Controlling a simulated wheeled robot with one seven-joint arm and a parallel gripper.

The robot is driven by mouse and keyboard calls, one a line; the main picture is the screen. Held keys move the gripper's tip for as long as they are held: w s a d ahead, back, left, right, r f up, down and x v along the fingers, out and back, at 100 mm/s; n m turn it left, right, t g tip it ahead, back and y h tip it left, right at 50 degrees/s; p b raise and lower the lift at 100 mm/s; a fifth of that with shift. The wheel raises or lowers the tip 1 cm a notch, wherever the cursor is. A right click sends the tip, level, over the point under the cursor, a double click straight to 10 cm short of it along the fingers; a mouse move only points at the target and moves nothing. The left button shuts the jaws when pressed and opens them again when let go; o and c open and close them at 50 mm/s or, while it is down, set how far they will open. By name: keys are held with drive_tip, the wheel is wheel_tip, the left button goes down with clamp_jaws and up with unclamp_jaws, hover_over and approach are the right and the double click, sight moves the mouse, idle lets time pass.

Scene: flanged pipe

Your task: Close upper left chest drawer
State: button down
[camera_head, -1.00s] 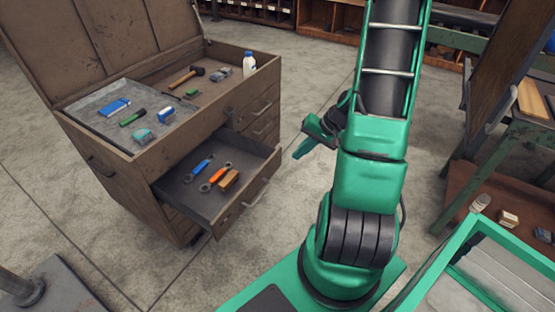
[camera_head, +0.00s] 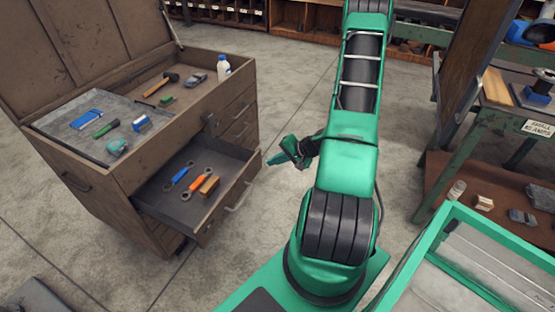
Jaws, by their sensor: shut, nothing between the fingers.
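The brown tool chest (camera_head: 110,215) stands at the left with its lid up. Its upper left drawer (camera_head: 222,201) is pulled out and tilts into view, with a metal handle (camera_head: 240,196) on its front. Inside lie a blue-handled wrench (camera_head: 180,174), an orange-handled wrench (camera_head: 197,182) and an orange-brown block (camera_head: 209,186). My gripper (camera_head: 270,159) is shut and empty. In the picture it is just right of the drawer's far front corner, pointing left. I cannot tell whether it touches the drawer.
The open chest top holds a hammer (camera_head: 162,83), a white bottle (camera_head: 223,68) and several small tools. Closed drawers (camera_head: 239,113) lie beyond the open one. A green-framed workbench (camera_head: 487,130) stands at the right. Bare concrete floor (camera_head: 300,92) lies between.

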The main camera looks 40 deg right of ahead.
sight(252, 163)
drive_tip(key=w, duration=0.1)
drive_tip(key=w+a+f, duration=0.1)
drive_tip(key=w, duration=0.1)
drive_tip(key=w+a+f, duration=0.1)
drive_tip(key=w, duration=0.1)
drive_tip(key=shift+w+f, duration=0.2)
drive_tip(key=shift+f, duration=0.05)
drive_tip(key=shift+w+a, duration=0.15)
drive_tip(key=shift+w, duration=0.3)
